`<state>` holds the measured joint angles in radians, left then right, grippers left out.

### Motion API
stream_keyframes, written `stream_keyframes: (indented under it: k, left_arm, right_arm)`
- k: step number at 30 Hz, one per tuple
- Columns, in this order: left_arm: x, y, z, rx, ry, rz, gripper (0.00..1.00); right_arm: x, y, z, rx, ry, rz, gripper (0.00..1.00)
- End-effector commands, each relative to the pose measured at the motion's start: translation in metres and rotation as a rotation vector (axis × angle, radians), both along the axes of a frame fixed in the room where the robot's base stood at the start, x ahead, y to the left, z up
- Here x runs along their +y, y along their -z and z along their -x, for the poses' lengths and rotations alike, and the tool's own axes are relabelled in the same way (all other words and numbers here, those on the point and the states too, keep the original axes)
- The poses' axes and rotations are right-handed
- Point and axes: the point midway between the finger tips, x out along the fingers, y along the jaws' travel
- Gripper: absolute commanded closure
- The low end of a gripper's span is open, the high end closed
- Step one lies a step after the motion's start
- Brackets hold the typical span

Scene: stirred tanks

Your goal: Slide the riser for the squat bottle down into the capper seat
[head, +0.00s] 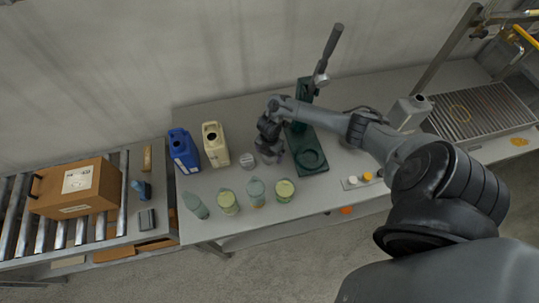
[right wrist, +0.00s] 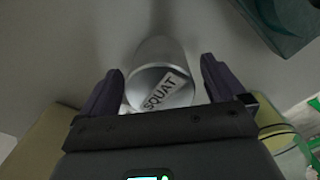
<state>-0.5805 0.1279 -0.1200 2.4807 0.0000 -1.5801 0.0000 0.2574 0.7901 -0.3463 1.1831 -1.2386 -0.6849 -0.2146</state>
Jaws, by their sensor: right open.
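The riser (right wrist: 162,70) is a silver-grey cylinder with a label reading SQUAT, seen in the right wrist view. It lies between the two dark fingers of my right gripper (right wrist: 161,88), which is open, with gaps showing on both sides. In the head view my right gripper (head: 268,153) is low over the table, left of the green capper (head: 309,137), and largely hides what is under it. The capper's round seat (head: 312,159) in its base looks empty. A corner of green also shows at the upper right of the wrist view. My left gripper is not in view.
A small grey round piece (head: 248,161) stands left of the gripper. A blue jug (head: 183,150) and a cream jug (head: 215,146) stand further left. Several greenish jars (head: 256,192) line the front. A carton (head: 78,188) sits on rollers at far left.

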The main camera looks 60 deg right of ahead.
Motion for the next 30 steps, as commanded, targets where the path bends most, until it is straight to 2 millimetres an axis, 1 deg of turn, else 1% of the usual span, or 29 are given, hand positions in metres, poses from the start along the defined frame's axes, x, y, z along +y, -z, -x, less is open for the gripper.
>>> stream_keyframes:
  k: [5, 6, 14, 18, 19, 20, 30]
  left_arm:
    - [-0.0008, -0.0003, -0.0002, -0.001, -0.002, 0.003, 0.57]
    - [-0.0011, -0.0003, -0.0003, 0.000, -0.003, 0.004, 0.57]
    - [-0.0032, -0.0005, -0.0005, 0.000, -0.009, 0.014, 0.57]
    - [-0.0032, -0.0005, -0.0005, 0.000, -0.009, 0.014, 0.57]
    - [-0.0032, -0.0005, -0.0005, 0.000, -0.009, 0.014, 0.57]
    - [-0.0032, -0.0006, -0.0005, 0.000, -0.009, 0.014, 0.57]
    - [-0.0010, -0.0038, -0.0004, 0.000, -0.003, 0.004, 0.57]
  right_arm:
    - [0.0000, 0.0002, 0.0002, 0.001, -0.001, 0.000, 0.03]
    - [0.0000, 0.0002, 0.0003, 0.001, -0.001, 0.000, 0.06]
    - [0.0000, 0.0001, 0.0003, 0.001, -0.001, 0.000, 0.46]
    - [0.0000, 0.0000, 0.0003, 0.001, -0.001, 0.000, 0.67]
    - [0.0000, 0.0000, 0.0003, 0.001, -0.001, 0.000, 0.72]
    - [-0.0001, -0.0005, -0.0001, 0.000, -0.001, 0.000, 0.74]
    - [-0.0002, -0.0042, -0.0002, 0.000, -0.001, 0.000, 0.75]
